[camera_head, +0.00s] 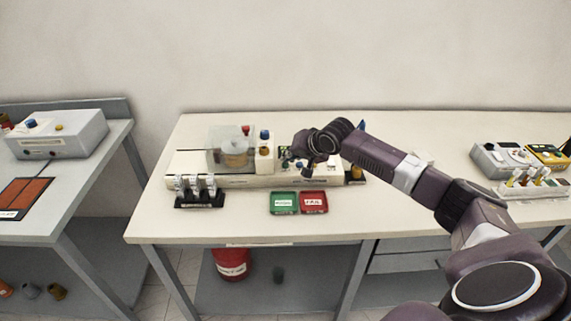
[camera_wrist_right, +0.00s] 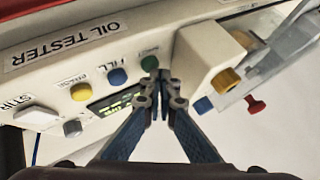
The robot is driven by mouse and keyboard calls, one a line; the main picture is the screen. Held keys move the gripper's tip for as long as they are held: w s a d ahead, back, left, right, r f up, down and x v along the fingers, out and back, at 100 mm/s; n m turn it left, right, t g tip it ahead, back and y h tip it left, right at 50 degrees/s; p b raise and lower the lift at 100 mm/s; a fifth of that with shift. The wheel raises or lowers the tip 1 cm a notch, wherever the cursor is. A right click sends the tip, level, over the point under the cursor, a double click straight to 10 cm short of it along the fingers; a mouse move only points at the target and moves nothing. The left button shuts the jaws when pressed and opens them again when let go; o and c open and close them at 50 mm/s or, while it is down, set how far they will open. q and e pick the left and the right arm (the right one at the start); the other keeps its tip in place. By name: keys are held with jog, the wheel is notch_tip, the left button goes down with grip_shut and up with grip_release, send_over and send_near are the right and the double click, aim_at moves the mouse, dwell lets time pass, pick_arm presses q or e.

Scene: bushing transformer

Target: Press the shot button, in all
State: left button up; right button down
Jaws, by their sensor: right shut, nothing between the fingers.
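The oil tester (camera_head: 228,181) is a long cream machine on the middle table. The right wrist view shows its panel (camera_wrist_right: 48,75) upside-down, with a green button (camera_wrist_right: 149,62), a blue button (camera_wrist_right: 117,77) marked FILL and a yellow button (camera_wrist_right: 80,92). The green button's label is too small to read surely. My right gripper (camera_wrist_right: 162,76) is shut and empty, its fingertips at the green button's edge and partly covering it. I cannot tell whether they touch. In the head view this gripper (camera_head: 301,165) is over the panel, hiding part of it. My left gripper is out of view.
A green tray (camera_head: 284,211) and a red FAIL tray (camera_head: 314,210) lie in front of the tester. A black rack (camera_head: 200,202) with vials stands at front left. In the right wrist view a cream block (camera_wrist_right: 208,58) juts up right beside my fingers.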

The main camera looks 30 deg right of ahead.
aim_at(287, 165)
jog(key=shift+f, duration=0.4)
jog(key=shift+r, duration=0.1)
dwell(0.4)
jog(key=shift+r+p, duration=0.85)
jog(key=shift+p, duration=0.25)
notch_tip(287, 165, up, 5)
jog(key=p, duration=0.5)
dwell(0.4)
